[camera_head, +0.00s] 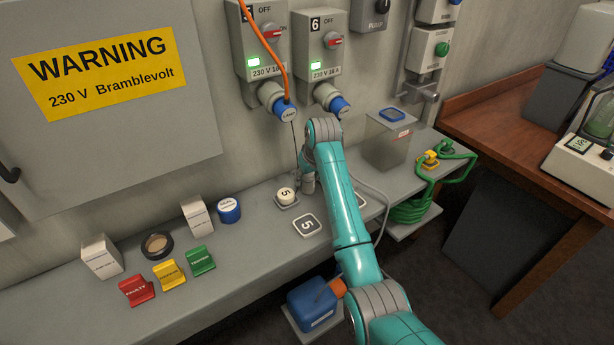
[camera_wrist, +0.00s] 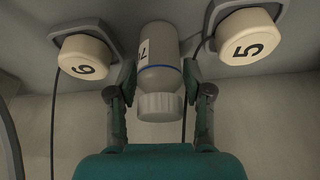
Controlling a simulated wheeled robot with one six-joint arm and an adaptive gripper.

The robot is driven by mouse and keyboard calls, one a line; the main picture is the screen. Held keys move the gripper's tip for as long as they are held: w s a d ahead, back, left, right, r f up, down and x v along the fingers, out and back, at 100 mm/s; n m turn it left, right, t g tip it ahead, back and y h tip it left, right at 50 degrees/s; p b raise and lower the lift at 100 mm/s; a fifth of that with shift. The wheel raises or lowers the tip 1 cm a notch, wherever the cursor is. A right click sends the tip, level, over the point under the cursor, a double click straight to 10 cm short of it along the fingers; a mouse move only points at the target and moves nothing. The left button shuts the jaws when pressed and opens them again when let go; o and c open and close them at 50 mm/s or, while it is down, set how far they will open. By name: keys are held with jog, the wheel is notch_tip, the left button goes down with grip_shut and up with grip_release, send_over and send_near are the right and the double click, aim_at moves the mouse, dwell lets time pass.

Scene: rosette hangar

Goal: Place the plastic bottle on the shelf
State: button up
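The plastic bottle (camera_wrist: 160,65) shows in the wrist view, pale grey with a white ribbed cap (camera_wrist: 160,106), a blue line and a partly seen white label. My gripper (camera_wrist: 160,78) has one finger at each side of the bottle, and the fingertips appear to touch it. Its cap end is nearer the wrist camera. In the head view my gripper (camera_head: 308,184) is low over the grey shelf (camera_head: 255,235) along the wall; my arm hides the bottle there. I cannot tell whether the bottle touches the shelf.
A round cap marked 5 (camera_wrist: 248,38) and one marked 6 (camera_wrist: 84,56) flank the bottle. A square 5 plate (camera_head: 307,225) lies near my gripper. Boxes, a blue-topped jar (camera_head: 228,210) and coloured tags stand left; a clear bin (camera_head: 387,140) and green cable (camera_head: 412,208) are right.

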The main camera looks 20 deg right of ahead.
dwell(0.3)
jog(key=v, duration=1.2)
jog(key=shift+r, duration=0.15)
